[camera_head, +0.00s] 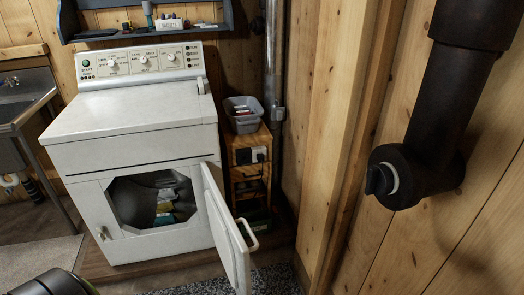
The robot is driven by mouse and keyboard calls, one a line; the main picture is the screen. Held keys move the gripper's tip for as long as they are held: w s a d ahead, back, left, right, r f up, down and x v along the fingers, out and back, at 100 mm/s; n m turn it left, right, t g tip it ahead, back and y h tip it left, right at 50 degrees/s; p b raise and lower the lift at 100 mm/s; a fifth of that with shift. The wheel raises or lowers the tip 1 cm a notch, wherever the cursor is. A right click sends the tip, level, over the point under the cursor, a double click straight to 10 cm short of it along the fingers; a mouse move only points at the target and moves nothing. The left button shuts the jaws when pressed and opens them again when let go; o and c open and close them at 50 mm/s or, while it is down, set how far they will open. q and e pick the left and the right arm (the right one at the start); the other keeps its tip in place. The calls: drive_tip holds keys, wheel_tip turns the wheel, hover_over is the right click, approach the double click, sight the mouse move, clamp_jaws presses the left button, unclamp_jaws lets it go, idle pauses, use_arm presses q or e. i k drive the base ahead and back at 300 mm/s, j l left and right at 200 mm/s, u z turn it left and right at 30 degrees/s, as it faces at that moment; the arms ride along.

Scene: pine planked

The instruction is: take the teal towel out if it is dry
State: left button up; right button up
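The white dryer (135,125) stands at the left with its front door (222,225) swung open to the right. Inside the dark drum (130,203) lie several small cloths in pale grey, yellow and teal. The teal cloth (163,218) seems to be the lowest one, near the drum opening; it is small here and partly covered. I cannot tell whether it is dry. Neither of my grippers is in view.
A wooden stand (248,150) with a grey bin (242,112) is right of the dryer. A metal sink (22,105) is at the left. A blue-grey shelf (150,33) hangs above. The open door juts over the speckled mat (275,280). A plank wall is at the right.

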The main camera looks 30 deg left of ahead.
sight(167, 218)
drive_tip(key=u, duration=1.9)
